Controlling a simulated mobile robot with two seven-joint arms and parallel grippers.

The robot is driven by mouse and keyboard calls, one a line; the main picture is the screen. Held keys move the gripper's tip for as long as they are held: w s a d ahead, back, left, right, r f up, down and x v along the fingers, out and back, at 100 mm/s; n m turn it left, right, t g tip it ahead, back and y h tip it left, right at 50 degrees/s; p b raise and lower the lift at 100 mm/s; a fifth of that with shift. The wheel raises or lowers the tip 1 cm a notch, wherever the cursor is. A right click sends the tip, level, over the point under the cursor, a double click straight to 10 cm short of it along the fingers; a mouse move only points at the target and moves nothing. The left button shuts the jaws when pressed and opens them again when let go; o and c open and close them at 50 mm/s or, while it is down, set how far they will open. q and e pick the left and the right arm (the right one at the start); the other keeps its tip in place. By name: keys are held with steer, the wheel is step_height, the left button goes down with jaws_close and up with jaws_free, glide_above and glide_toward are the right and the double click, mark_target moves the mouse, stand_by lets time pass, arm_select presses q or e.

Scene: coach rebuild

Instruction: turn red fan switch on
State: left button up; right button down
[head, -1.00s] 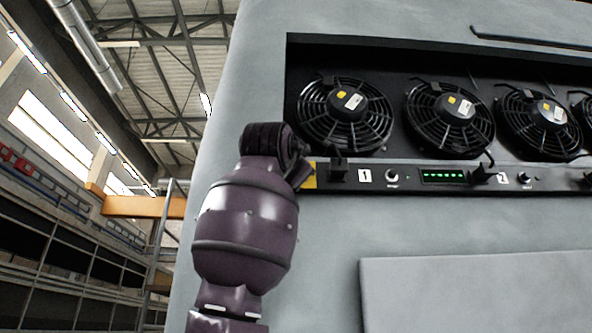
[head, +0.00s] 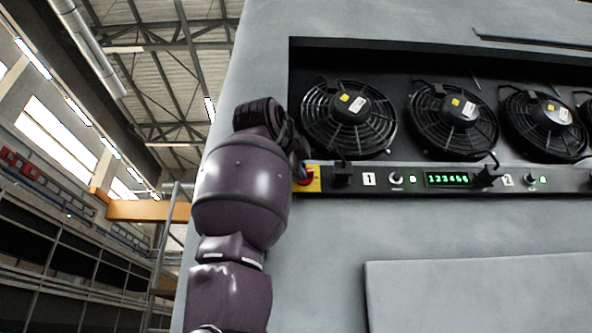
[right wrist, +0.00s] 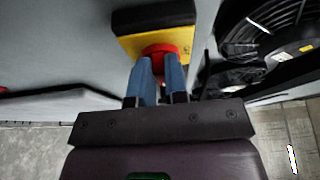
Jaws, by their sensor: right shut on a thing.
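The red fan switch (head: 304,177) sits on a yellow plate (head: 315,185) at the left end of the black control strip. It also shows in the right wrist view (right wrist: 160,49), on the yellow and black housing (right wrist: 128,24). My right gripper (right wrist: 160,65) has its blue fingers on either side of the red switch, shut on it. In the head view my purple right arm hides most of that gripper. The strip's display (head: 448,180) shows lit green digits, and small green lamps glow beside the knobs. My left gripper is not in view.
Several caged fans, one at the left (head: 349,118), sit in a recess above the strip (head: 400,193). Black connectors (head: 342,174) stick out from the strip. A raised grey panel (head: 480,290) lies below.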

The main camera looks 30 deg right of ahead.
stand_by(0.4)
steer(key=c, duration=1.1)
jaws_free()
steer(key=shift+c, duration=0.2)
steer(key=b+v, duration=0.2)
steer(key=v, duration=0.9)
steer(key=shift+r, duration=0.1)
